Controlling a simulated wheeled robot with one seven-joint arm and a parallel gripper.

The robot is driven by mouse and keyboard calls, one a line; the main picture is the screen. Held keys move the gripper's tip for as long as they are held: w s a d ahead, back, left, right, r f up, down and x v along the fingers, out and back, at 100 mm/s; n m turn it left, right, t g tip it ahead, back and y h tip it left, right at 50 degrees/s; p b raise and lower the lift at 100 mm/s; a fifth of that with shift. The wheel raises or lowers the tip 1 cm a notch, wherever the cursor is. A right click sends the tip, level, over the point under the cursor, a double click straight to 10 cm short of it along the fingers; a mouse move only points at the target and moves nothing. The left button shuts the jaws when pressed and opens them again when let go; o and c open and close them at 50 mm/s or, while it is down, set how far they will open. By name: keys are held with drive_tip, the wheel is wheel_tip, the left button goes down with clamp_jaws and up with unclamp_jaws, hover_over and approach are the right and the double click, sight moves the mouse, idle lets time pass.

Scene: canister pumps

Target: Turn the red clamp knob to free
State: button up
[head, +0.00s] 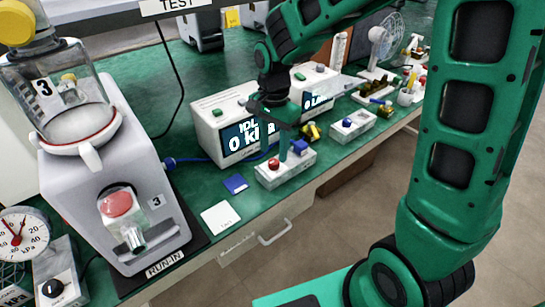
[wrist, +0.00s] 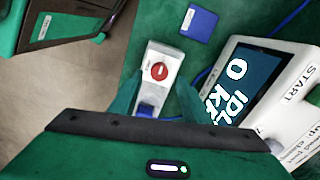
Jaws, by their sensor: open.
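The red clamp knob (head: 273,164) sits on the front end of a small white block fixture (head: 267,179) near the bench's front edge. In the wrist view the knob (wrist: 159,71) is round and red with a pale bar across it. A blue part (head: 300,147) stands on the fixture's other end; it shows partly between my fingers in the wrist view (wrist: 147,110). My gripper (head: 276,145) is open, pointing down over the fixture. In the wrist view my gripper (wrist: 157,98) has a finger on each side of the fixture, just behind the knob. Contact cannot be told.
A white display box (head: 208,133) stands close behind the fixture, with a second box (head: 325,78) beyond. A blue card (head: 235,184) and a white card (head: 220,217) lie left. A similar fixture (head: 360,120) stands right. A large pump unit (head: 120,180) stands far left.

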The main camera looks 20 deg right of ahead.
sight(274, 161)
drive_tip(key=shift+f, duration=2)
drive_tip(key=c, duration=1)
drive_tip(key=shift+c, duration=0.2)
